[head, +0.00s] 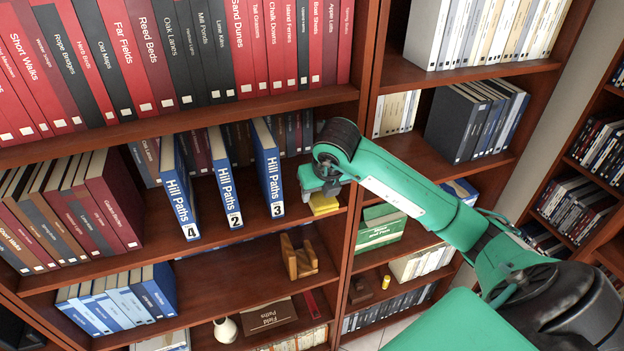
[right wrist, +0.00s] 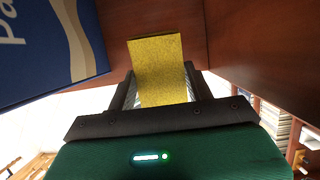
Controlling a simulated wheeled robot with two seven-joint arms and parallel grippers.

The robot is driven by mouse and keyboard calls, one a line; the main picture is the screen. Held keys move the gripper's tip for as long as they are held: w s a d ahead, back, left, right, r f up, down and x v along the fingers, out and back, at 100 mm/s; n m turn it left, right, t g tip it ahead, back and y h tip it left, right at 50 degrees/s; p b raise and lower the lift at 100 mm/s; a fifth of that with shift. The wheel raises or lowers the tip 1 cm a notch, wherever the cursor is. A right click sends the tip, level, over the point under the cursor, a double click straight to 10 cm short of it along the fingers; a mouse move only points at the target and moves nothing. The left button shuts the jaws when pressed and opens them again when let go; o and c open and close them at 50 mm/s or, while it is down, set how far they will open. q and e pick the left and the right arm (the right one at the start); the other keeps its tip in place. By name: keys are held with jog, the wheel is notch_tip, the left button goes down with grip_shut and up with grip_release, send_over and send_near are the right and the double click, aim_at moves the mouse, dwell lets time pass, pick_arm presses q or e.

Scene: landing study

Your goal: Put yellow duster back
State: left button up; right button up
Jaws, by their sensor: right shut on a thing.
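The yellow duster (head: 323,204) is at the right end of the shelf that holds the blue Hill Paths volumes, close to the upright panel. In the right wrist view the duster (right wrist: 160,68) is a plain yellow block between my fingers. My right gripper (head: 320,192) is shut on it, coming in from the right; its dark fingers show in the right wrist view (right wrist: 161,92). Whether the duster touches the shelf board I cannot tell. My left gripper is not in view.
The blue Hill Paths volume 3 (head: 269,168) stands just left of the duster, with volume 2 (head: 229,178) and volume 4 (head: 178,190) further left. A wooden upright (head: 352,225) is close on the right. A wooden holder (head: 298,258) and white vase (head: 225,330) are below.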

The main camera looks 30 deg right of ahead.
jog(key=w, duration=0.2)
jog(key=w+d+p, duration=0.1)
jog(key=w, duration=0.2)
jog(key=shift+d, duration=0.1)
notch_tip(320, 180, down, 3)
jog(key=p, duration=0.2)
jog(key=shift+r+p, duration=0.1)
jog(key=shift+p, duration=0.3)
jog(key=shift+f, duration=0.35)
jog(key=shift+w, duration=0.1)
jog(key=shift+f, duration=0.15)
jog(key=o, duration=1)
